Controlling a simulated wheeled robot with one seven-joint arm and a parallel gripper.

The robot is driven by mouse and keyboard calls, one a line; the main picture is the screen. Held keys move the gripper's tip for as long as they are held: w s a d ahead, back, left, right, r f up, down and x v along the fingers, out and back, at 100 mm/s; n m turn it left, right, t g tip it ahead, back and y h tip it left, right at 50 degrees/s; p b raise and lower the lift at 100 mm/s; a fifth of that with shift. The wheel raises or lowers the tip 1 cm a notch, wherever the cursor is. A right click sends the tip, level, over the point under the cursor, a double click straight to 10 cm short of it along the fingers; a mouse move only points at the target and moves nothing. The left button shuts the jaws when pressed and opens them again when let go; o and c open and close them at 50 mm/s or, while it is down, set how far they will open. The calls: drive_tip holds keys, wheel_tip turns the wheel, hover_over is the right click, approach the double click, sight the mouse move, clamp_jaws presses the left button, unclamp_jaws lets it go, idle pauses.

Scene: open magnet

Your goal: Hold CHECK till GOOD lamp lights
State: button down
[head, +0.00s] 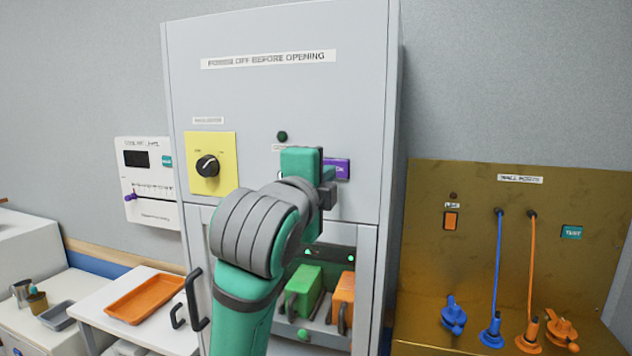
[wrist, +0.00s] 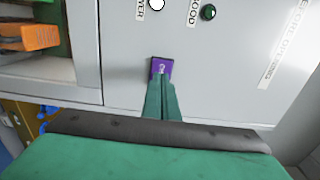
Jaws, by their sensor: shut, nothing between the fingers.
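The purple CHECK button (head: 338,168) is on the grey cabinet front, partly hidden by my gripper (head: 328,178). In the wrist view, my gripper (wrist: 162,84) is shut and empty, its fingertips over the purple button (wrist: 161,66). The tips look at or very close to its face; I cannot tell whether it is pressed in. The GOOD lamp (head: 282,137) is a dark green dome above the button and looks unlit. It also shows dark green in the wrist view (wrist: 208,12).
A white lamp (wrist: 157,4) sits beside the GOOD lamp. A yellow plate with a black knob (head: 207,166) is left of the button. Below is an open bay with a green block (head: 303,287) and an orange block (head: 343,300). A brown wall panel (head: 480,255) stands right.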

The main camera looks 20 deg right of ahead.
drive_tip(key=shift+x, duration=0.75)
drive_tip(key=shift+w, duration=0.1)
